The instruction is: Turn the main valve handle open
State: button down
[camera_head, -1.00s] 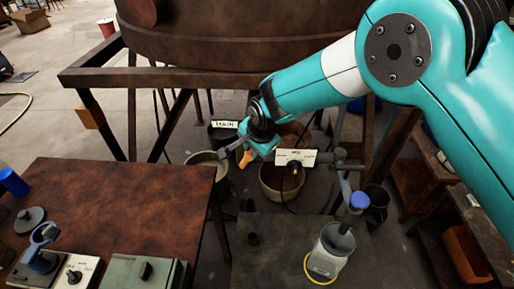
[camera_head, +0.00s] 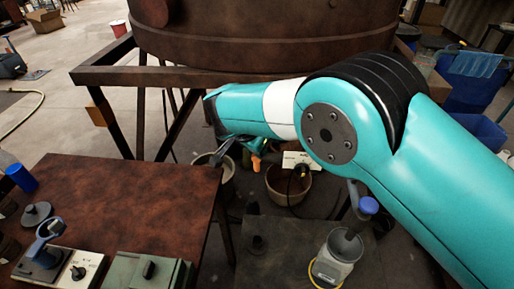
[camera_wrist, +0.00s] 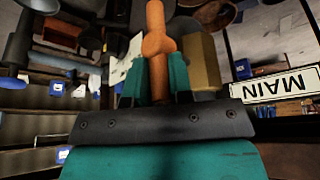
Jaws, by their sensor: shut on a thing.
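The orange valve handle (camera_wrist: 155,45) stands between the teal fingers of my gripper (camera_wrist: 160,68) in the wrist view, and the fingers are shut on it. A white sign reading MAIN (camera_wrist: 287,84) appears upside down to the right of it. In the head view the tip of the orange handle (camera_head: 256,163) shows below my gripper (camera_head: 238,146). My forearm hides the valve body and the MAIN sign there, so the angle of the handle is hard to tell.
A large brown vat (camera_head: 250,35) on a frame (camera_head: 100,76) stands behind my arm. A white label plate (camera_head: 298,160) and a bucket (camera_head: 288,190) are right of my gripper. A brown table (camera_head: 130,200) with control boxes is front left. A blue-capped device (camera_head: 335,260) stands front right.

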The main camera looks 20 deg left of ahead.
jog(key=shift+f, duration=0.15)
jog(key=c, duration=1)
grip_release()
jog(key=shift+c, duration=0.2)
jog(key=v, duration=1.7)
jog(key=shift+r+b, duration=0.3)
jog(key=shift+b, duration=0.05)
